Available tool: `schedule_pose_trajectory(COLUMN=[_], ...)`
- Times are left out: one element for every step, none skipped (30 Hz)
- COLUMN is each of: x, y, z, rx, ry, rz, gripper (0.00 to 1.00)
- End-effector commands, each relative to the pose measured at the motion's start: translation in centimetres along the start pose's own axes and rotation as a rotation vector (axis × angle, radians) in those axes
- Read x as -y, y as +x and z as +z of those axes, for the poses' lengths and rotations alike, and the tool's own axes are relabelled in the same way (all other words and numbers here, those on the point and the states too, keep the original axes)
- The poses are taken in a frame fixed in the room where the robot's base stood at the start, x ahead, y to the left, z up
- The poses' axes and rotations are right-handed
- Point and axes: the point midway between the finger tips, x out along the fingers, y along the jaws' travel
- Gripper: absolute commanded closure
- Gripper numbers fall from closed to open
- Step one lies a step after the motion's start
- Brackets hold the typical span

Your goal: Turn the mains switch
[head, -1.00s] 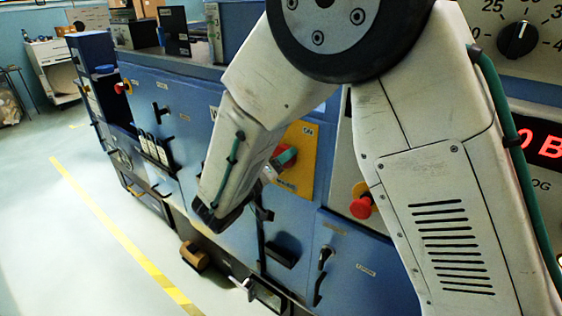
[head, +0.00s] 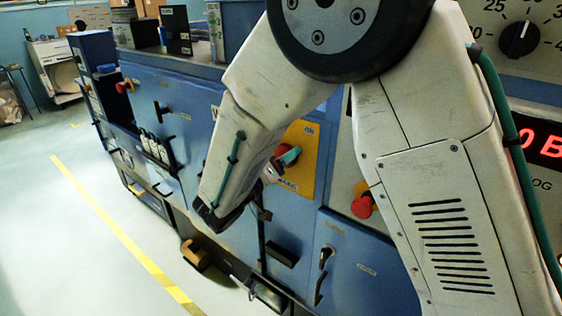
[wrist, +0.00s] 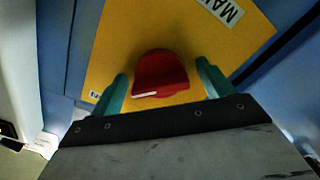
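The mains switch is a red rotary knob (wrist: 160,76) with a white pointer line. It sits on a yellow plate (wrist: 125,40) with a partly visible MAINS label, which looks upside down in the wrist view. My gripper (wrist: 161,72) is open, with one teal finger on each side of the knob and a visible gap on both sides. In the head view my gripper (head: 288,158) is at the yellow plate (head: 307,150), and its fingers and my arm partly hide the knob. I cannot tell how deep the fingers reach along the knob.
A red mushroom button (head: 362,201) is on the panel to the right of the plate. A black handle (head: 325,258) is below it. A brown block-like object (head: 195,255) is low at the cabinet's foot. Open floor with a yellow line lies to the left.

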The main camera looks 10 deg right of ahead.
Motion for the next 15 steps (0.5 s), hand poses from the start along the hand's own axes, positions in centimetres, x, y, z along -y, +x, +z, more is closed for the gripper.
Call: schedule_pose_trajectory(x=[0.0,0.0,0.0,0.0,0.0,0.0,0.0,0.0,0.0,0.0,0.1,0.1,0.1,0.1,0.1], y=[0.0,0.1,0.0,0.0,-0.1,-0.4,-0.7,-1.1,-1.7,-2.2,-2.8,-3.5,-4.1,-4.6,-5.2], z=[0.0,0.0,0.0,0.0,0.0,0.0,-0.1,-0.1,-0.1,-0.1,-0.1,-0.1,-0.1,-0.1,-0.1], rx=[0.0,0.0,0.0,0.0,0.0,-0.001,-0.001,-0.002,-0.003,-0.003,-0.003,-0.003,-0.004,-0.003,-0.004], ry=[0.0,0.0,0.0,0.0,0.0,0.0,0.0,0.0,0.0,0.0,0.0,0.0,0.0,0.0,0.0], rz=[0.001,0.001,0.001,0.001,0.001,0.0,0.0,0.0,-0.001,-0.002,-0.002,-0.003,-0.003,-0.002,-0.002], gripper=[0.2,0.2,0.2,0.2,0.2,0.2,0.2,0.2,0.2,0.2,0.2,0.2,0.2,0.2,0.2])
